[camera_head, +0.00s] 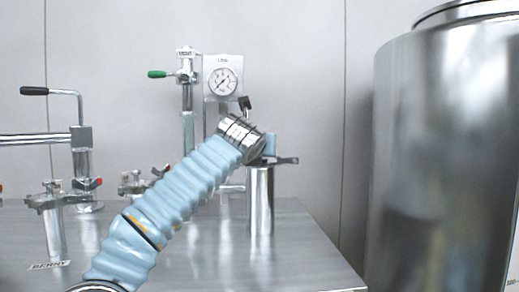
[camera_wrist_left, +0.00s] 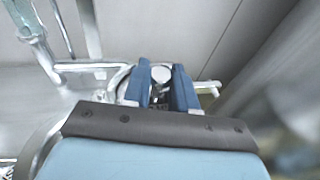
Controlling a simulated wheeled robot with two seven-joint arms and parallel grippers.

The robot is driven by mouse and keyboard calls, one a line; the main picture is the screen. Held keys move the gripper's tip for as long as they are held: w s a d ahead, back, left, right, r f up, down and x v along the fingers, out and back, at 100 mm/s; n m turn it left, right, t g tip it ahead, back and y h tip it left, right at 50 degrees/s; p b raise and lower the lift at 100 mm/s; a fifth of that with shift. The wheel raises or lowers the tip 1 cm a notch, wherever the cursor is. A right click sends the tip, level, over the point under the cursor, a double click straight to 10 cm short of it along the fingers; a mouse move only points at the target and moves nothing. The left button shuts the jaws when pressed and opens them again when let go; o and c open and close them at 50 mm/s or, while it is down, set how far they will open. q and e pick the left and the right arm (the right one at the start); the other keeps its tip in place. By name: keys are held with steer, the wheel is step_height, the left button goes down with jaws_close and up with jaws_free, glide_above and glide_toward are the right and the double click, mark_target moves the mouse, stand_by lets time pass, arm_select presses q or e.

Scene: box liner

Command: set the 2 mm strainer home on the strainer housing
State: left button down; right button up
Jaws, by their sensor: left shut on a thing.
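My left arm in its pale blue sleeve reaches to the top of an upright steel cylinder (camera_head: 260,205) at the table's right. The left gripper (camera_head: 269,147) is at that cylinder's mouth, mostly hidden behind its own wrist; one blue finger shows. In the left wrist view the gripper (camera_wrist_left: 162,78) has its two blue fingers on either side of a small round steel knob (camera_wrist_left: 161,74) and is shut on it. A curved steel rim (camera_wrist_left: 119,80) shows behind the fingers. I cannot tell the strainer's mesh or seating, nor surely which fitting is the housing. My right gripper is out of view.
A clamp lever (camera_head: 287,160) sticks out right of the cylinder top. A pressure gauge (camera_head: 222,81) and green-handled valve (camera_head: 160,74) stand behind. Another clamped post (camera_head: 53,222) is at left. A large steel tank (camera_head: 440,150) fills the right side.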

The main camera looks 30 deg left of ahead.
arm_select(q)
steer(key=c, duration=1)
jaws_free()
steer(key=shift+c, duration=0.2)
steer(key=shift+o, duration=1.1)
steer(key=shift+f, duration=0.1)
steer(key=shift+f, duration=0.1)
steer(key=shift+s, duration=0.1)
steer(key=b+v, duration=0.2)
steer(key=v, duration=1.1)
steer(key=shift+s, duration=0.3)
